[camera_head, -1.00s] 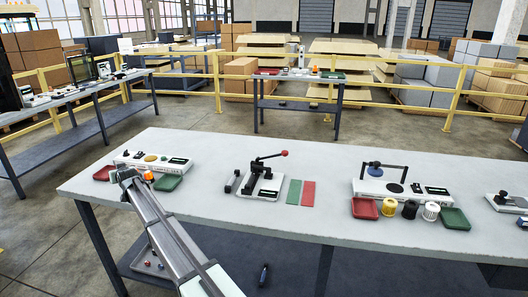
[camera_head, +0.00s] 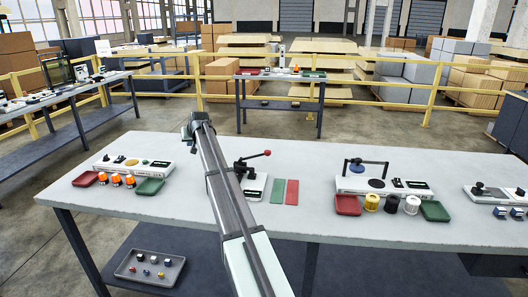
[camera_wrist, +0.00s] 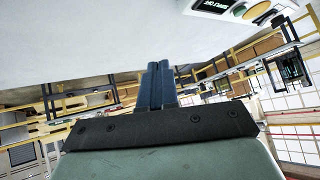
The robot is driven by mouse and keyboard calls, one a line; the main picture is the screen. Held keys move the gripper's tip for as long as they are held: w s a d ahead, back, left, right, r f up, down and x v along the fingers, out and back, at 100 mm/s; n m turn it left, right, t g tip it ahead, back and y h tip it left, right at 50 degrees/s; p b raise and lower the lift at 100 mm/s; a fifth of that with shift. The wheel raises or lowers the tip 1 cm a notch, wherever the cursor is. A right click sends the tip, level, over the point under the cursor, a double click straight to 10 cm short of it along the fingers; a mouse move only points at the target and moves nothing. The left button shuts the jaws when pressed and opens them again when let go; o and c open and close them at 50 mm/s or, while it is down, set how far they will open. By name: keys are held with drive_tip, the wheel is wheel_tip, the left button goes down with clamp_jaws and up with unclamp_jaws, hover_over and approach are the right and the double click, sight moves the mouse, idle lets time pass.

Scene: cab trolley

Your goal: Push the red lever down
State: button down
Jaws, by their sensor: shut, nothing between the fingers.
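The red lever is a dark arm with a red ball knob (camera_head: 267,153), standing out to the right from a small black press on a pale base. The lever is raised and slopes gently up to the knob. My arm crosses in front of the press and hides its left part. My gripper (camera_head: 199,122) is above the bench, to the left of the knob and higher in the picture, apart from it. In the wrist view my gripper's two dark fingers (camera_wrist: 158,66) are together with nothing between them. The lever is not in the wrist view.
A green mat (camera_head: 278,191) and a red mat (camera_head: 292,192) lie right of the press. Left is a white device (camera_head: 133,165) with orange-topped pieces and trays. Right is another device (camera_head: 385,186) with a black frame, trays and several spools. Bare bench (camera_head: 330,232) shows in front.

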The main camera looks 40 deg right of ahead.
drive_tip(key=s+d+r+g, duration=0.1)
drive_tip(key=s+d+r, duration=0.2)
drive_tip(key=s+d, duration=0.2)
drive_tip(key=s+d+r+m+g, duration=0.1)
drive_tip(key=s+d+r, duration=0.1)
drive_tip(key=s+d, duration=0.4)
drive_tip(key=s+d+r+g+y, duration=0.1)
drive_tip(key=s+d+r, duration=0.2)
drive_tip(key=d, duration=0.9)
drive_tip(key=s, duration=0.3)
drive_tip(key=shift+s+r, duration=0.15)
drive_tip(key=shift+r, duration=0.2)
drive_tip(key=shift+f, duration=0.1)
drive_tip(key=shift+s+d+f, duration=0.35)
drive_tip(key=shift+f, duration=1)
drive_tip(key=shift+s+d+f, duration=0.3)
drive_tip(key=shift+d+f, duration=0.05)
drive_tip(key=shift+f, duration=1)
drive_tip(key=shift+s+d+f, duration=0.35)
drive_tip(key=shift+f, duration=1)
drive_tip(key=shift+f, duration=0.1)
drive_tip(key=shift+s+d+f, duration=0.1)
drive_tip(key=shift+s+f, duration=0.05)
drive_tip(key=shift+f, duration=0.15)
